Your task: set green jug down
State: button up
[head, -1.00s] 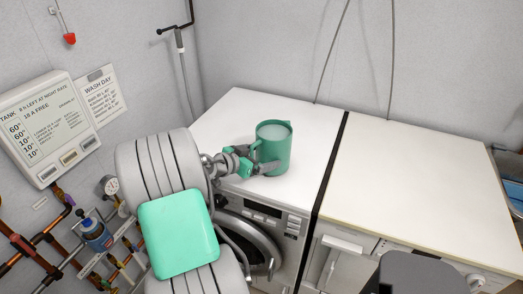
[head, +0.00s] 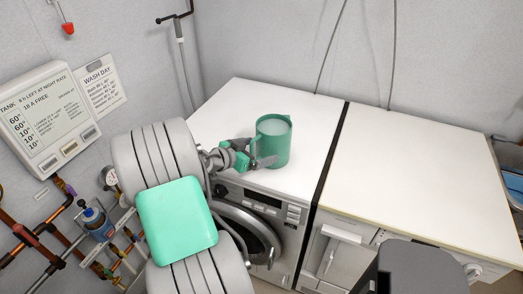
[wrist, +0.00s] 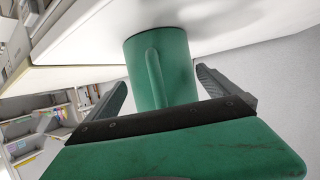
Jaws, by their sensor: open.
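The green jug (head: 273,141) stands upright on the white top of the washing machine (head: 226,108), near its front edge. Its handle faces my gripper. In the wrist view the jug (wrist: 172,62) shows between my two fingers, its base against the white top. My gripper (head: 262,155) is at the handle side of the jug, low and close to it. In the wrist view the fingers (wrist: 160,88) are spread apart on either side of the handle, with gaps to it. The far side of the jug is hidden.
A second white-topped appliance (head: 415,160) stands to the right, past a dark gap (head: 332,150); its top is bare. The white top behind the jug is clear.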

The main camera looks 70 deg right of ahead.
jog(key=w+a+r+n+t+y+b, duration=0.1)
jog(key=w+a+n+t+y, duration=0.4)
jog(key=w+a, duration=0.7)
jog(key=w+a+n+t+y, duration=0.1)
jog(key=w+a+n+t, duration=0.2)
jog(key=w+a+n, duration=0.95)
jog(key=s+a+n+t+y, duration=0.1)
jog(key=s+a+n+y, duration=0.2)
jog(key=a, duration=1)
jog(key=s+a+r+n+y, duration=0.1)
jog(key=s+a+n+y, duration=0.2)
jog(key=a, duration=1.1)
jog(key=shift+s+r+t, duration=0.25)
jog(key=shift+r+t, duration=0.05)
jog(key=shift+t, duration=0.1)
